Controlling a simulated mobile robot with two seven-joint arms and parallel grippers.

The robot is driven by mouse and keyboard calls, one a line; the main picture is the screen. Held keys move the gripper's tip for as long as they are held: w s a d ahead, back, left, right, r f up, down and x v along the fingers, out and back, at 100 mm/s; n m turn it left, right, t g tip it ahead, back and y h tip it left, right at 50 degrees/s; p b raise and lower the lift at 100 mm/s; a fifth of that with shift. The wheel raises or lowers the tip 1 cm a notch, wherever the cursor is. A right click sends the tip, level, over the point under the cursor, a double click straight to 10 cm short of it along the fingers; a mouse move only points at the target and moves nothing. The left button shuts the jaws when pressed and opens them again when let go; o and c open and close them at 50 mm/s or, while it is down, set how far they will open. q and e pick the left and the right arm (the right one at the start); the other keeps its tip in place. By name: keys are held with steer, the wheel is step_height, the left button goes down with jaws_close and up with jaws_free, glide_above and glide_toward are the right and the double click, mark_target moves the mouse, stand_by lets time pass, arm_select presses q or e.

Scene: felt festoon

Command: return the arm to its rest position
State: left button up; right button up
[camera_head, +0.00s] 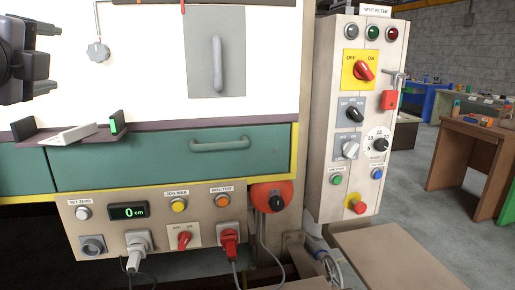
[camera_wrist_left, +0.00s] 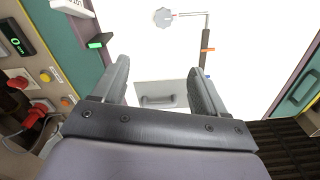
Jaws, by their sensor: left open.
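My left gripper (camera_head: 50,58) is at the upper left of the head view, in front of the white panel (camera_head: 150,80). In the left wrist view its two dark fingers stand apart with nothing between them (camera_wrist_left: 160,78). Beyond the gap is a grey plate with a handle (camera_wrist_left: 158,99), which also shows in the head view (camera_head: 217,55). The gripper appears clear of the panel and touches nothing that I can see. My right gripper is in neither view.
Below the panel is a ledge with a white wedge-shaped block (camera_head: 80,134) and a green-lit part (camera_head: 114,125). A green drawer (camera_head: 180,160) and control panel (camera_head: 180,215) sit lower. A switch cabinet (camera_head: 345,110) stands right. Wooden tables (camera_head: 465,150) are farther right.

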arm_select(q)
steer(key=w+d+f+g+h, duration=0.1)
steer(key=w+d+f+h, duration=0.15)
steer(key=w+f, duration=0.55)
steer(key=d+f+n+g+h, duration=0.1)
steer(key=d+f+n+h, duration=0.15)
steer(key=f, duration=1.15)
steer(key=d+f+n+g+h, duration=0.1)
steer(key=d+f+n+g, duration=0.2)
steer(key=f, duration=1)
steer(key=s+d+f+n, duration=0.25)
steer(key=s+f, duration=0.25)
steer(key=f, duration=0.4)
steer(key=s+d+f+n, duration=0.1)
steer(key=s+f+n, duration=0.3)
steer(key=f, duration=0.5)
steer(key=s+f+n+g, duration=0.1)
steer(key=s+f+n, duration=0.1)
steer(key=s+f, duration=0.4)
steer(key=s+f+n+g, duration=0.1)
steer(key=s+f+n, duration=0.1)
steer(key=s+f, duration=0.4)
steer(key=s, duration=0.5)
steer(key=shift+f, duration=0.15)
steer(key=shift+a, duration=0.1)
